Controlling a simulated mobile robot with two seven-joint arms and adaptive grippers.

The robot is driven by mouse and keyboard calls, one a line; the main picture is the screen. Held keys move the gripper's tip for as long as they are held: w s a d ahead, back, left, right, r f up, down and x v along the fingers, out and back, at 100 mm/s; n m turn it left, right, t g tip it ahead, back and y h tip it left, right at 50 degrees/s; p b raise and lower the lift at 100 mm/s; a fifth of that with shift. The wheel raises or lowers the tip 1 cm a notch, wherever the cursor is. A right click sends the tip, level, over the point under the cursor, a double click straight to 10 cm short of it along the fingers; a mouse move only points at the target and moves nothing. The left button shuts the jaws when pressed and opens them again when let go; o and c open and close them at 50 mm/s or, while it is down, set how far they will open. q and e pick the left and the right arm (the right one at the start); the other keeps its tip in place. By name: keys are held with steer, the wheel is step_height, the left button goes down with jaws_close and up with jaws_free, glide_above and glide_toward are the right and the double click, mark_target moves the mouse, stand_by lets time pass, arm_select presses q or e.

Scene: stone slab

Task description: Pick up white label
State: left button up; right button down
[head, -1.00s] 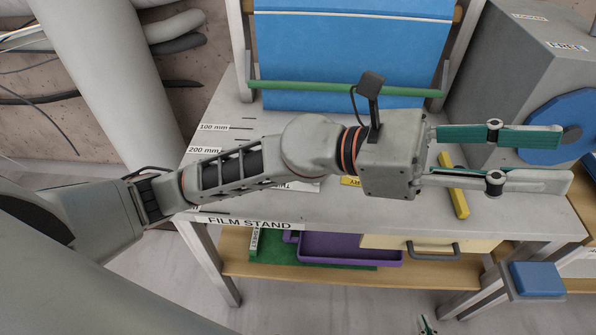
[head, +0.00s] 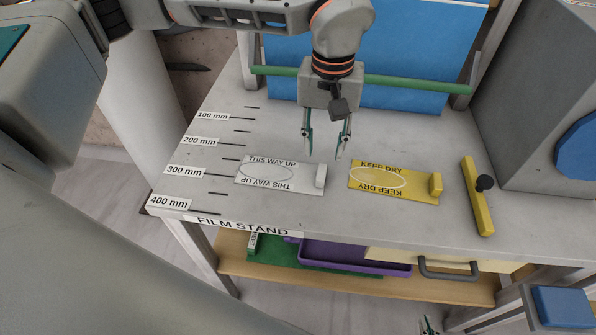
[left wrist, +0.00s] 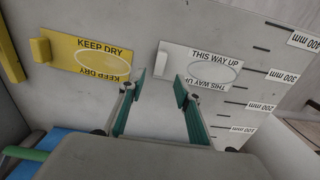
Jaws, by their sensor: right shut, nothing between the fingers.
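The white label (head: 262,185), printed THIS WAY UP with a small raised block at its right end, lies flat on the stone slab (head: 400,225). It also shows in the left wrist view (left wrist: 190,58). My left gripper (head: 326,152) is open and empty, above the slab, behind and slightly right of the white label. In the left wrist view its fingertips (left wrist: 160,86) are parted, with bare slab between them. The tip of my right gripper (head: 428,325) shows at the bottom edge of the head view, shut and far from the label; most of it is cut off.
A yellow KEEP DRY label (head: 380,193) lies right of the white one. Beyond it is a yellow bar (head: 475,200) with a black knob. A blue panel (head: 400,50) and green rod (head: 415,84) stand behind. A grey machine (head: 530,80) is at right.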

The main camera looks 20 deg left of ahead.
mark_target(322, 171)
arm_select(q)
step_height(322, 171, down, 8)
steer(key=shift+s+r, duration=0.1)
steer(key=shift+r, duration=0.15)
steer(key=c, duration=0.9)
